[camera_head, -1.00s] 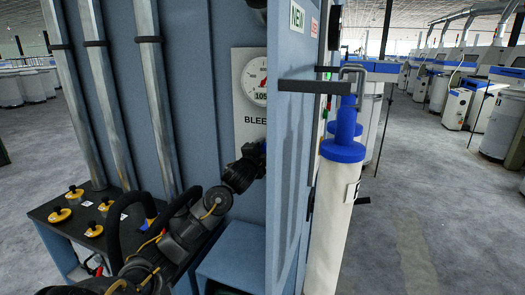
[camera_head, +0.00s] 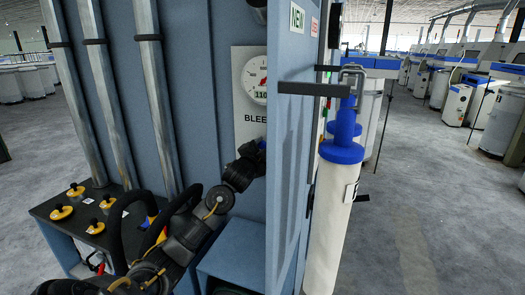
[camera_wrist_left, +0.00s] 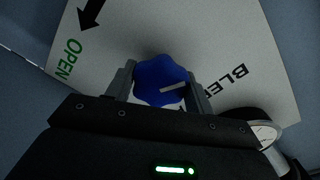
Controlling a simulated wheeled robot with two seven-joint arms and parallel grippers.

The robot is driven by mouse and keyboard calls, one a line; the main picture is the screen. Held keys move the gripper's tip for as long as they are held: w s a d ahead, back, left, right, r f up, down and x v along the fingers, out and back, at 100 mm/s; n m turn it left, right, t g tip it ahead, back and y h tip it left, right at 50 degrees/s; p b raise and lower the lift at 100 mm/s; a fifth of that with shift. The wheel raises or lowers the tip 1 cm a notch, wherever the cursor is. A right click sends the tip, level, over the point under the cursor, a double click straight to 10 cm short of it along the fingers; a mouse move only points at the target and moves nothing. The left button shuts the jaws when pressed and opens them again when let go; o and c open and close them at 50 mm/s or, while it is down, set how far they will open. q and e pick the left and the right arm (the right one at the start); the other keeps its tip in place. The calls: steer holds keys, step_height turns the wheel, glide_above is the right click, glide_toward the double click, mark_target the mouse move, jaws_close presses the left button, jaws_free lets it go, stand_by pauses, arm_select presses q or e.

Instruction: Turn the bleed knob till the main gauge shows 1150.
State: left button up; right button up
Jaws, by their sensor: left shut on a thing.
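The bleed knob is a blue lobed knob with a white pointer line, seen in the left wrist view (camera_wrist_left: 160,82). It sits on a white panel (camera_wrist_left: 215,50) lettered "BLEE…" and "OPEN" with a black arrow. My left gripper (camera_wrist_left: 158,88) is shut on it, one finger on each side. In the head view my left gripper (camera_head: 255,155) is at the panel, below the lettering, mostly hidden by its wrist and a blue door.
An open blue door (camera_head: 292,150) with a dark handle bar (camera_head: 313,88) stands just right of the gauge. A white cylinder with a blue top (camera_head: 330,210) is beyond it.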

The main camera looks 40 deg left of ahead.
arm_select(q)
steer(key=shift+f, duration=0.1)
steer(key=o, duration=0.9)
steer(key=shift+o, duration=0.2)
steer(key=shift+s+d+b, duration=0.2)
steer(key=shift+s+b, duration=0.1)
steer(key=shift+s, duration=0.15)
steer(key=b+v, duration=0.3)
steer(key=v, duration=0.6)
steer(key=shift+s, duration=0.4)
steer(key=shift+d, duration=0.15)
